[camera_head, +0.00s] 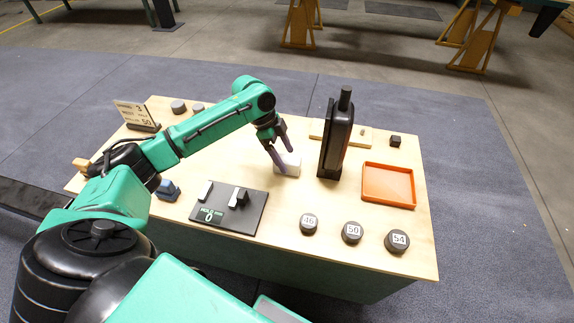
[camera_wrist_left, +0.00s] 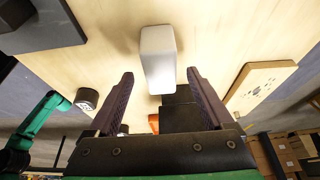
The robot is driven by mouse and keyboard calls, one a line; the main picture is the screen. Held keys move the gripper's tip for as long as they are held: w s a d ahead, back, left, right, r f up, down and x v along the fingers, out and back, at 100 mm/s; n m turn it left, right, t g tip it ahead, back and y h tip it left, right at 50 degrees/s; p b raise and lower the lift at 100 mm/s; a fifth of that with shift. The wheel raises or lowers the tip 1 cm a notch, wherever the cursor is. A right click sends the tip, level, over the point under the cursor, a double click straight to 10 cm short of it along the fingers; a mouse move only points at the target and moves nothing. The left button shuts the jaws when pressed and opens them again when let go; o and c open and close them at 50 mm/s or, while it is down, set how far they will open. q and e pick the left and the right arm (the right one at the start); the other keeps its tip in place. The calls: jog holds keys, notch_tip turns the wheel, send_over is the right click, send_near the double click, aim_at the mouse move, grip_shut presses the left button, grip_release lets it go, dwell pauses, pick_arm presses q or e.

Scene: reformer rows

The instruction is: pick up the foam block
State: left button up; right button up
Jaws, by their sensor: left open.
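The white foam block (camera_head: 289,165) stands on the light wooden table, left of a tall black device. My left gripper (camera_head: 279,150) is open at the block in the head view, its purple-grey fingers partly in front of it. In the left wrist view the block (camera_wrist_left: 158,60) is ahead of the two spread fingers of my left gripper (camera_wrist_left: 160,85), roughly centred between them. Nothing is held between the fingers. Whether a finger touches the block cannot be told. My right gripper does not show.
The tall black device (camera_head: 336,135) stands close to the right of the block. An orange tray (camera_head: 388,185) lies farther right. Numbered dark discs (camera_head: 352,232) line the front edge. A black board (camera_head: 229,208) lies front left, and a sign (camera_head: 137,114) stands at the left.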

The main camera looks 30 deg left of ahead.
pick_arm(q)
jog(key=shift+x, duration=1.05)
grip_shut()
jog(key=shift+a+r, duration=0.1)
